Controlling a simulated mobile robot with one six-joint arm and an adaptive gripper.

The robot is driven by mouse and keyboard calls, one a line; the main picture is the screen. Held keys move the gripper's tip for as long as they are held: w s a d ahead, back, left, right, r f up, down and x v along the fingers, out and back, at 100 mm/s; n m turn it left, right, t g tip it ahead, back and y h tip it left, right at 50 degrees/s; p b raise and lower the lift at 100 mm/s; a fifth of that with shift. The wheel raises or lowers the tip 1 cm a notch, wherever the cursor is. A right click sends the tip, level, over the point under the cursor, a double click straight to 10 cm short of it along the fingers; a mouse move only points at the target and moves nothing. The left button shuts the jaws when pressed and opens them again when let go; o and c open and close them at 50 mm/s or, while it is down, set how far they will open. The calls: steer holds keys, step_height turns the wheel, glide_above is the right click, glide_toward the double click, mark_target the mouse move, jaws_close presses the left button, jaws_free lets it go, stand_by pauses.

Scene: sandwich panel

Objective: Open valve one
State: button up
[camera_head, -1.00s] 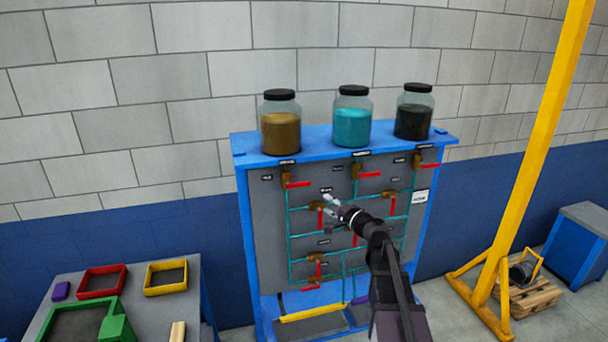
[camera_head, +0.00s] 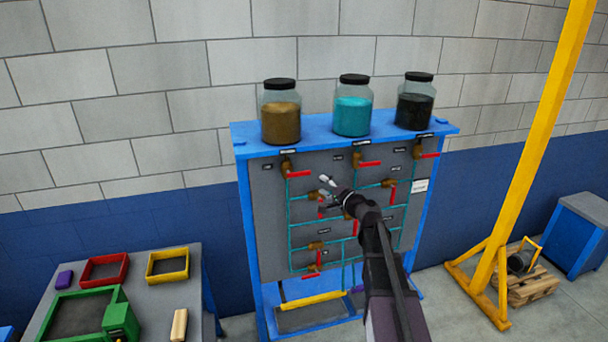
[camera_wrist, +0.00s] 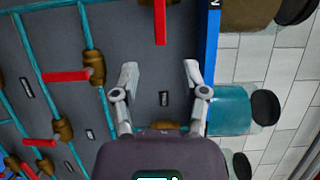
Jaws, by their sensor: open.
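The grey valve panel (camera_head: 268,225) in its blue frame carries several brass valves with red handles; the labels are too small to read in the head view. The top-left valve's red handle (camera_head: 298,174) sticks out sideways below the brown-filled jar. My gripper (camera_head: 326,182) is in front of the panel, right of and slightly below this handle. In the wrist view my gripper (camera_wrist: 160,70) is open and empty, with bare panel and a small label between its fingers. A red handle (camera_wrist: 160,22) lies beyond the fingertips, apart from them. My arm hides part of the panel.
Three jars, brown (camera_head: 281,118), teal (camera_head: 352,112) and black (camera_head: 414,107), stand on the panel's top shelf. A side table (camera_head: 190,287) with trays is at the left. A yellow post (camera_head: 530,150) and a pallet (camera_head: 530,287) are at the right.

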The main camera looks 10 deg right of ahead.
mark_target(305, 174)
steer(key=x, duration=1)
steer(key=shift+w+a, duration=0.15)
steer(key=shift+w, duration=0.15)
jaws_close()
